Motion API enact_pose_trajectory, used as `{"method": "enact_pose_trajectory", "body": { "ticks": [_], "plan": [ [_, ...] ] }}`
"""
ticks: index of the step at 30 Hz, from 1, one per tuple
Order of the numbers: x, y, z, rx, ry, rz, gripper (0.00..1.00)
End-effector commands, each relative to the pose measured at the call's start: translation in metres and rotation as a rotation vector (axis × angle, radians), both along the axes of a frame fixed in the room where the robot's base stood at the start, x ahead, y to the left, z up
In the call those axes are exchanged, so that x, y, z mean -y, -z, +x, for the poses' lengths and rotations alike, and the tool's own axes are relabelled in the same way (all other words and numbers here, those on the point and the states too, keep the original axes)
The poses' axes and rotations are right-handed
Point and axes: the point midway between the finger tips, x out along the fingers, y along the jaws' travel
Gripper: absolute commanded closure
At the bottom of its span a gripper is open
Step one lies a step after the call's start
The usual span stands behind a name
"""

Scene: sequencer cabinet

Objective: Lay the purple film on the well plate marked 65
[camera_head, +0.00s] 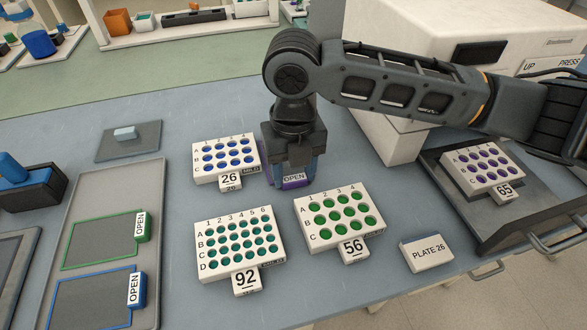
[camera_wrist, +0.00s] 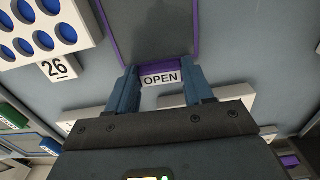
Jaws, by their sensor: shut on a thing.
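The purple film (camera_wrist: 151,37) is a dark sheet with purple edges and a tab reading OPEN. My gripper (camera_head: 291,178) is shut on its tab, and the blue fingers (camera_wrist: 162,88) flank the tab in the wrist view. In the head view the purple tab (camera_head: 294,183) shows between plates 26 and 56; my gripper hides most of the sheet. The well plate marked 65 (camera_head: 464,170), with purple wells, sits on the dark open drawer tray (camera_head: 440,178) at right, well apart from my gripper.
Plate 26 (camera_head: 198,171) with blue wells is left of my gripper. Plate 56 (camera_head: 375,238) and plate 92 (camera_head: 209,268) are in front. Green (camera_head: 62,262) and blue (camera_head: 58,282) films lie on a grey tray at left. A white machine (camera_head: 400,50) stands behind.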

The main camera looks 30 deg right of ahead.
Motion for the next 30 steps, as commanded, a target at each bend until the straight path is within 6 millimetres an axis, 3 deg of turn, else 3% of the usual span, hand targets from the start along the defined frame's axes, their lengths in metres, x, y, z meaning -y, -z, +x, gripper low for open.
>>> {"method": "enact_pose_trajectory", "body": {
  "ticks": [9,20,30],
  "plan": [
    [0.000,0.001,0.000,0.000,0.000,0.000,0.23],
    [0.000,-0.004,0.000,0.000,0.000,0.000,0.23],
    [0.000,-0.045,0.000,0.000,-0.001,-0.001,0.23]
  ]
}}
